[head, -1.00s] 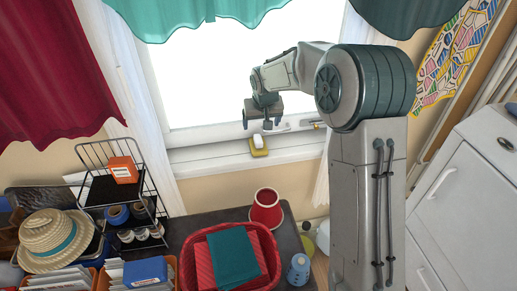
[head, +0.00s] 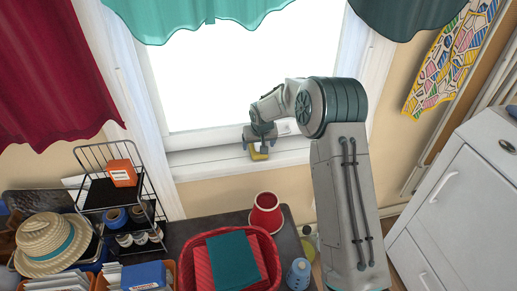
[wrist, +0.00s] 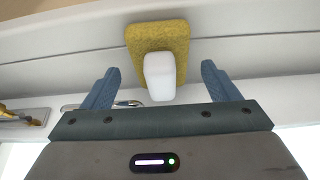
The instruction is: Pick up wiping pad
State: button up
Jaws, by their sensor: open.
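The wiping pad (head: 257,155) is a yellow pad with a white block-like handle, lying on the window sill in the head view. In the wrist view, the yellow pad (wrist: 172,35) lies ahead with its white handle (wrist: 160,77) pointing toward my gripper. My gripper (wrist: 160,80) is open, with one blue finger on each side of the handle and a gap on both sides. In the head view, my gripper (head: 258,145) is at the sill and hides part of the pad.
The window sill (head: 200,170) runs along below the bright window. In the wrist view, a metal object (wrist: 125,104) lies left of the handle and a brass-coloured item (wrist: 20,117) lies further left. Below stand a wire rack (head: 115,190), a red basket (head: 190,262) and a red lampshade-like object (head: 266,212).

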jog(key=shift+x, duration=0.9)
jog(key=shift+r, duration=0.1)
jog(key=shift+c, duration=0.3)
jog(key=c, duration=1.1)
jog(key=shift+r, duration=0.65)
jog(key=shift+s+r, duration=0.1)
jog(key=shift+s, duration=0.1)
jog(key=s+d+b, duration=0.1)
jog(key=s+d, duration=0.2)
jog(key=s, duration=1.4)
jog(key=shift+s, duration=0.2)
